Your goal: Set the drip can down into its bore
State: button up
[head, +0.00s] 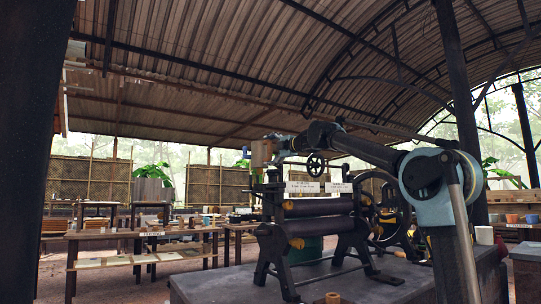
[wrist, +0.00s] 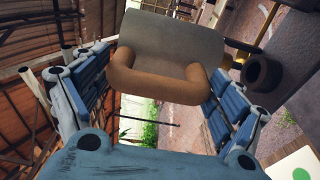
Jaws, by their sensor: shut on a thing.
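The thing I take for the drip can shows in the wrist view as a grey-brown body (wrist: 172,40) with a tan U-shaped handle (wrist: 150,88). My gripper (wrist: 160,80) has its blue fingers on either side and is shut on it. In the head view, the can shows as a small tan block (head: 262,153) at the end of my arm, held above the left end of the dark roller machine (head: 320,210). A dark hollow ring (wrist: 265,72) lies right of the can in the wrist view, apart from it; I cannot tell whether it is the bore.
The machine stands on a grey block (head: 390,283) and has handwheels (head: 316,164) and white labels (head: 303,187) near my arm. Wooden tables (head: 150,235) stand behind to the left. A dark post (head: 462,90) rises at the right. Pots (head: 512,218) stand at the far right.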

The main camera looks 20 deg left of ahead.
aim_at(271, 159)
jog(key=shift+f, duration=2)
jog(key=shift+s+f, duration=0.1)
jog(key=shift+f, duration=1.6)
dwell(0.6)
jog(key=o, duration=1.8)
jog(key=shift+d, duration=0.1)
jog(key=v, duration=1.2)
